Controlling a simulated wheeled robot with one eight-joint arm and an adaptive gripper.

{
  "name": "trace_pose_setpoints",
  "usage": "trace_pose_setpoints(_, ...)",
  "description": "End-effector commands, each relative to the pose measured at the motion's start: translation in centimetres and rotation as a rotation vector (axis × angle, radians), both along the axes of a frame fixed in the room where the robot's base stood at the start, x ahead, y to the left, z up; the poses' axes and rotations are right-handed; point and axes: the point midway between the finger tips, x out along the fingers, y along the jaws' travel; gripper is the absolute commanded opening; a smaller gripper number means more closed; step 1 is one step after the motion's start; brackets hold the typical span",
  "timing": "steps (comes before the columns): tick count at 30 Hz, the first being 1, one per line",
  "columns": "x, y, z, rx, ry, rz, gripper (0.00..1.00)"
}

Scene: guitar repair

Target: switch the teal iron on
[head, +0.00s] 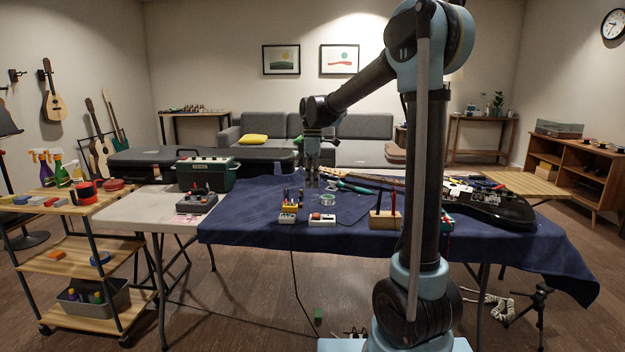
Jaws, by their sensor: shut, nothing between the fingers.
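My gripper (312,182) points straight down above the far part of the navy cloth (250,222), left of centre in the head view. Its fingers are together and hold nothing. A teal-handled tool (352,188) lies on the cloth just right of my gripper; I cannot tell if it is the teal iron. Small units with red parts stand at the near edge: a yellow-topped one (288,217) and a white one (322,219). A wooden block (384,220) holds upright thin tools. No switch setting is legible at this size.
A reel of wire (327,199) lies near the gripper. A dark guitar (490,207) lies on the right of the table, partly behind my arm. A dark green amplifier (207,173) and a grey box (196,203) stand at left. The cloth's left part is clear.

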Motion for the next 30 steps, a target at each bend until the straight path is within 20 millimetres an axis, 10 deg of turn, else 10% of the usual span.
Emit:
trace_pose_setpoints(15,-1.2,0.0,-8.1,0.0,0.0,0.0,0.0)
trace_pose_setpoints(30,-1.4,0.0,-9.7,0.0,0.0,-0.001,0.0)
